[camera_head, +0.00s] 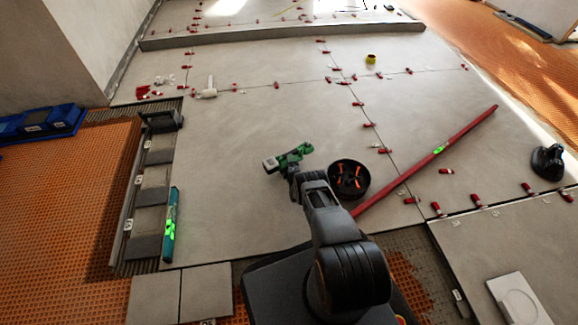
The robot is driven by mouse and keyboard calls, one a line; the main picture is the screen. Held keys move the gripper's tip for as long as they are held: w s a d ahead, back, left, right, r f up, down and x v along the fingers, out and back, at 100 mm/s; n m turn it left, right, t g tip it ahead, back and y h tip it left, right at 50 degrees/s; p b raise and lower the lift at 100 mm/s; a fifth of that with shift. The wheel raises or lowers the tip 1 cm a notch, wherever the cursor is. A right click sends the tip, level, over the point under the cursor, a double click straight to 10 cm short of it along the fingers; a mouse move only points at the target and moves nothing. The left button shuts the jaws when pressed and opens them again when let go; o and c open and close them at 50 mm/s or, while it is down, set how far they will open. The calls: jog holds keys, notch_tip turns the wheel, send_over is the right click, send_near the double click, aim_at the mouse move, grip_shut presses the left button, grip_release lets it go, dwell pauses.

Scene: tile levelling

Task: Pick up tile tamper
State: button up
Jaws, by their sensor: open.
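The only upright handled tool I see is a black one with a wide round base (547,163). It stands on the tiles at the far right in the head view. It may be the tile tamper, but it is too small to be sure. My gripper (304,151), with green and dark parts, is over the large tile near the middle of the picture. It is open, and I see nothing held in it. It is well to the left of the black tool and not touching it. My arm hides some floor below the gripper.
A black round tub (361,190) with orange inside stands right of my wrist. A long red level (460,134) lies diagonally between it and the black tool. Red clips line the joints. A white mallet-like tool (209,91) and blue bins (40,124) are left.

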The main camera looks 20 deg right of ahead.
jog(key=shift+b+x, duration=0.7)
jog(key=shift+x, duration=0.9)
jog(key=shift+c, duration=0.4)
grip_shut()
jog(key=shift+r, duration=0.15)
